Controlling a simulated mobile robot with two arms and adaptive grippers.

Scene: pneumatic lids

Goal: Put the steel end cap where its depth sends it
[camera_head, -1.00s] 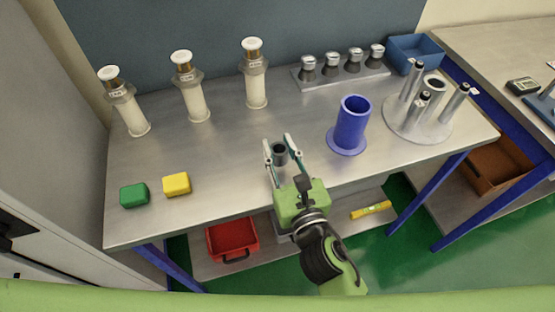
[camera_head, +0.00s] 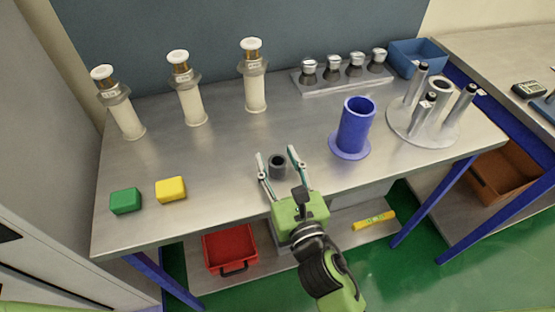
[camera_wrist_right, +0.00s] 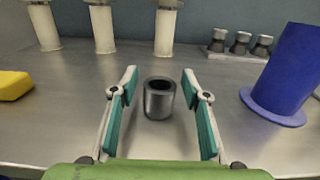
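The steel end cap (camera_head: 278,167) is a short dark grey cylinder standing upright on the steel table, its round opening facing up. It also shows in the right wrist view (camera_wrist_right: 160,98). My right gripper (camera_head: 276,155) is open, with one finger to each side of the cap. In the right wrist view (camera_wrist_right: 161,85) there is a clear gap between the cap and both fingers. How deep the cap's hollow goes cannot be told. My left gripper is not in view.
A blue tube on a flange (camera_head: 352,128) stands right of the cap. Yellow (camera_head: 171,189) and green (camera_head: 125,201) blocks lie left. Three white columns (camera_head: 190,102), a rack of several knobs (camera_head: 343,75), a round post stand (camera_head: 425,130) and a blue bin (camera_head: 416,57) stand farther back.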

